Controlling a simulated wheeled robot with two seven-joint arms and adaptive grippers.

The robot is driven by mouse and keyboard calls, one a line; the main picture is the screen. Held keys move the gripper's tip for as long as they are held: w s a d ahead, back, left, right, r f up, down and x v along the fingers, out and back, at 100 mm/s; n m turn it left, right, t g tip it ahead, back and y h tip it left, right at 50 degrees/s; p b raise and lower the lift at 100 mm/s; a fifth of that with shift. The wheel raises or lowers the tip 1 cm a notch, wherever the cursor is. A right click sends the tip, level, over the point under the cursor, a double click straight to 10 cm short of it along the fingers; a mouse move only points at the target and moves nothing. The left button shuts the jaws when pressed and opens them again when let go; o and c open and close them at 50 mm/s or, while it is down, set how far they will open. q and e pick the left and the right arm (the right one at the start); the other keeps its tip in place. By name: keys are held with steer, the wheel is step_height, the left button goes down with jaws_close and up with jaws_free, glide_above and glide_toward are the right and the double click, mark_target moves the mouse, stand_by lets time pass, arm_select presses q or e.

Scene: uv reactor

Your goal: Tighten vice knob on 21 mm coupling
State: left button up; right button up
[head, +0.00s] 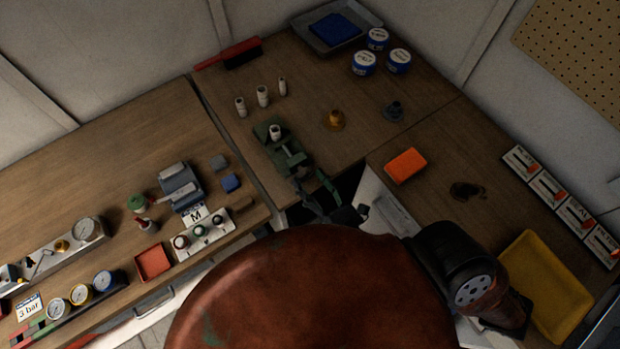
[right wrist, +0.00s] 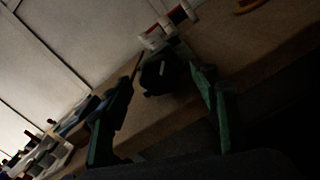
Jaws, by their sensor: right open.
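The green vice (head: 287,158) stands at the front edge of the back table, with a pale coupling (head: 275,132) upright in its jaws. The coupling's size cannot be read. The dark vice knob (right wrist: 158,76) is at the near end of the vice. In the right wrist view it appears between and beyond the two green fingers of my right gripper (right wrist: 165,82). That gripper (head: 315,190) is open at the knob end of the vice in the head view. I cannot tell whether a finger touches the knob. My left gripper is not in view.
Several pale couplings (head: 262,96) stand left of the vice; a brass part (head: 334,119) and grey part (head: 393,111) stand to its right.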

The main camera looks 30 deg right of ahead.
steer(key=s, duration=1.1)
steer(key=shift+s+d, duration=0.25)
steer(key=shift+d, duration=0.2)
